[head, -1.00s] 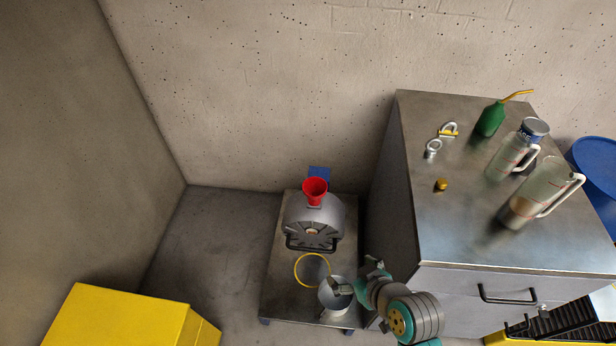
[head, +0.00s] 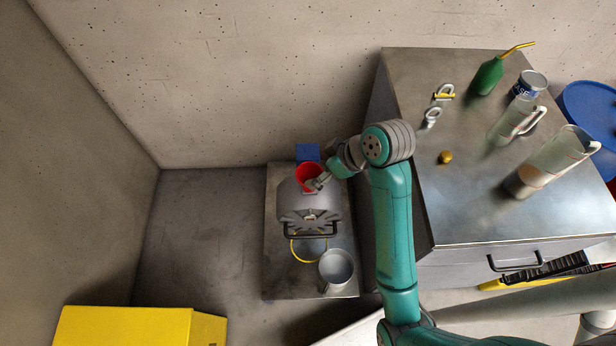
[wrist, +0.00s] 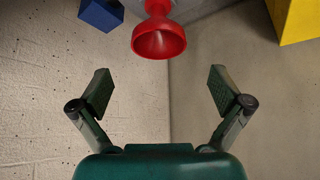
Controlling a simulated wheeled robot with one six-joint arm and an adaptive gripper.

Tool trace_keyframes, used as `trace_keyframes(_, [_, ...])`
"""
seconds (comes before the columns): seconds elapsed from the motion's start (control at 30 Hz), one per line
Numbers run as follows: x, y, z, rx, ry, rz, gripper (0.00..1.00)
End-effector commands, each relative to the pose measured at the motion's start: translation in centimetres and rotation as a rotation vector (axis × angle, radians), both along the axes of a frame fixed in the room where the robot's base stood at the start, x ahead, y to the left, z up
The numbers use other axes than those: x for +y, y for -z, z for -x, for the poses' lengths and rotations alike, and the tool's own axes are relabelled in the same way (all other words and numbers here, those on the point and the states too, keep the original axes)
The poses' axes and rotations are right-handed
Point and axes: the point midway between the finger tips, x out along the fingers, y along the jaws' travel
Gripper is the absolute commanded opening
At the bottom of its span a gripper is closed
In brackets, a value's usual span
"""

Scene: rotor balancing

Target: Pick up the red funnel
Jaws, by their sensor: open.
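The red funnel (head: 308,178) sits upright on top of the grey rounded machine (head: 300,208) on the low metal stand. My gripper (head: 318,184) is at the funnel's right side in the head view and overlaps part of it. In the wrist view the red funnel (wrist: 159,40) shows its wide mouth beyond the fingertips, near the top centre. My gripper (wrist: 159,90) is open there, with nothing between its two pads. Whether a finger touches the funnel cannot be told from the head view.
A blue block (head: 307,152) stands behind the funnel. A grey metal cup (head: 336,268) and a yellow ring (head: 294,250) are on the stand's front. The metal cabinet (head: 465,215) at right holds jugs and a green bottle (head: 487,76). A yellow box (head: 125,328) is front left.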

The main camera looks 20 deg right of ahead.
Motion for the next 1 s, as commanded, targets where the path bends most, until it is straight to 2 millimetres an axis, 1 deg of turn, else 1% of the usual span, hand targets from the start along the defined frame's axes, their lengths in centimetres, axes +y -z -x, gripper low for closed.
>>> trace_keyframes(0.03, [0.3, 0.7, -0.3, 0.002, -0.002, -0.002, 1.0])
trace_keyframes(0.1, [0.5, 1.3, -0.6, 0.002, -0.001, -0.001, 1.0])
trace_keyframes(0.33, [0.8, 2.6, -1.3, 0.0, 0.001, 0.0, 1.0])
trace_keyframes(0.5, [1.4, 4.7, -2.2, 0.002, 0.001, -0.001, 1.0])
trace_keyframes(0.63, [1.8, 5.9, -3.0, 0.001, 0.0, -0.001, 1.0])
trace_keyframes(0.73, [2.0, 6.4, -3.2, 0.0, 0.001, 0.0, 1.0])
trace_keyframes(0.97, [2.0, 6.5, -3.3, -0.001, 0.002, 0.0, 1.0])
trace_keyframes(1.0, [2.0, 6.5, -3.3, -0.001, 0.001, 0.0, 0.93])
